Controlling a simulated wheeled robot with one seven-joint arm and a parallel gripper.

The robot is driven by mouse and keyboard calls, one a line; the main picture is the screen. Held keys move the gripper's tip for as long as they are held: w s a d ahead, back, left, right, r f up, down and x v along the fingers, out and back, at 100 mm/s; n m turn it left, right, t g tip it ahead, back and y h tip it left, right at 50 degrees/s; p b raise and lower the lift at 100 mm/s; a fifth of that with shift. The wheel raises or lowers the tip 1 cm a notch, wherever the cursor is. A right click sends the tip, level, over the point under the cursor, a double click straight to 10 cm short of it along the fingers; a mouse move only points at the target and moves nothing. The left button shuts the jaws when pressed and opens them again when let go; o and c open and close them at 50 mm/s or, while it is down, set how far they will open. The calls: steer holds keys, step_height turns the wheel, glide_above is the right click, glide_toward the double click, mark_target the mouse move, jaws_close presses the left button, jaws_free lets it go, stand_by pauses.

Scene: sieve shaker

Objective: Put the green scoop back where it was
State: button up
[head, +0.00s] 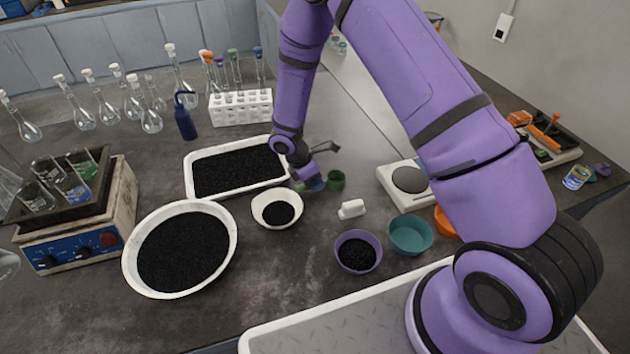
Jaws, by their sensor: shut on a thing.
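The jaws are small and partly hidden, so the exact grip and whether the scoop touches the bench cannot be told.
A white tray of black grains (187,177) and a white bowl (257,203) lie left of my gripper. A white bottle (351,209), purple bowl (350,263), teal bowl (410,242) and scale (388,180) are nearer or right. A tube rack (240,110) stands behind.

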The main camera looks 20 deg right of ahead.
steer(key=shift+f, duration=0.1)
steer(key=o, duration=0.9)
steer(key=v, duration=1.2)
